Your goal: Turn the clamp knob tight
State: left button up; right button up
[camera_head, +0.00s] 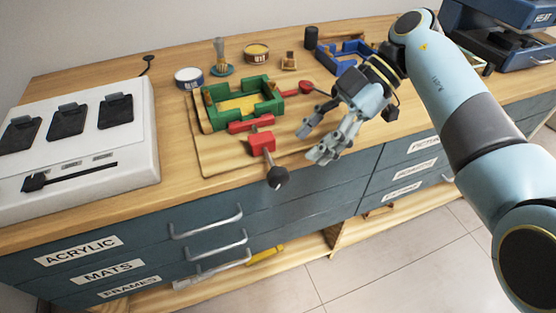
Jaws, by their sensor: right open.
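The clamp knob (277,177) is a dark knob at the end of a rod that comes out of a red clamp block (262,142). It overhangs the front edge of the wooden board. A green frame (242,103) lies on the board behind the red clamp parts. My right gripper (312,146) is open and empty. It is above the front of the counter, to the right of the knob and apart from it. A red round knob (306,87) is behind my gripper. My left gripper is not in view.
A white panel with dark switches (80,140) fills the left of the counter. Tins (188,78), a brush in a cup (220,62) and a blue frame (345,55) stand at the back. A dark blue machine (497,35) is at the right. Drawer handles (207,223) stick out below.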

aim_at(285, 170)
jog(key=x, duration=0.9)
jog(key=shift+s+a+f, duration=0.1)
jog(key=shift+a+f, duration=0.1)
jog(key=shift+f, duration=0.1)
jog(key=shift+c, duration=0.4)
jog(key=shift+f, duration=0.1)
grip_shut()
